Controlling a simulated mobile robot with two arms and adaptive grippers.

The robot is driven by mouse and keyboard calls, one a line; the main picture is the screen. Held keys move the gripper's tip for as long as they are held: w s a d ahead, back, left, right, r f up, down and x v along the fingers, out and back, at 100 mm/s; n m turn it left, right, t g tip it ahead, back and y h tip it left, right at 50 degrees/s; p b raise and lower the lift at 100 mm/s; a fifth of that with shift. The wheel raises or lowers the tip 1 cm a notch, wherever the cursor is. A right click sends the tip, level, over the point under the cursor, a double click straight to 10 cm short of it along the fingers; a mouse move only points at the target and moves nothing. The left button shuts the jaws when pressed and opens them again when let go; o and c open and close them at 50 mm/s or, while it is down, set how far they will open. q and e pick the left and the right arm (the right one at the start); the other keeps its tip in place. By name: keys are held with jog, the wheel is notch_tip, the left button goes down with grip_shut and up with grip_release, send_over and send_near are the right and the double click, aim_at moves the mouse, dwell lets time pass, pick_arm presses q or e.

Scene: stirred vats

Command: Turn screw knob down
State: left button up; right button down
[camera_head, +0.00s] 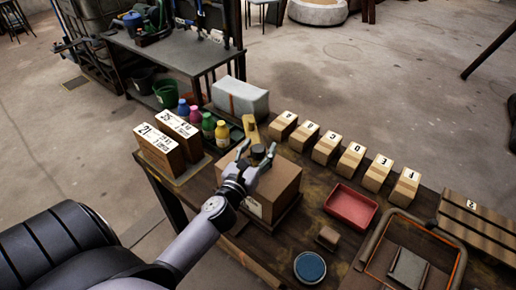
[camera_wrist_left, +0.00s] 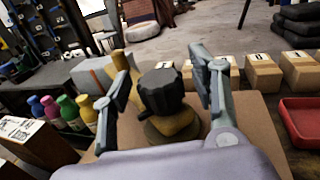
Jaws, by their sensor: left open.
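The dark ridged screw knob (camera_wrist_left: 161,90) sits on a brass-coloured base (camera_wrist_left: 175,124) on top of a brown box (camera_head: 270,187). In the head view the knob (camera_head: 258,151) shows between the fingers of my left gripper (camera_head: 257,157). In the left wrist view my left gripper (camera_wrist_left: 165,88) is open, with one finger on each side of the knob. A gap shows between the knob and the right finger; the left finger is closer, and contact cannot be told. My right gripper is not in view.
Coloured bottles (camera_head: 208,124) and upright numbered boxes (camera_head: 160,150) stand left. A red tray (camera_head: 351,205), blue round dish (camera_head: 310,267) and metal-framed tray (camera_head: 457,266) lie right.

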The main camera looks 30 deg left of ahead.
pick_arm(q)
jog(key=shift+c, duration=0.4)
jog(key=c, duration=1.1)
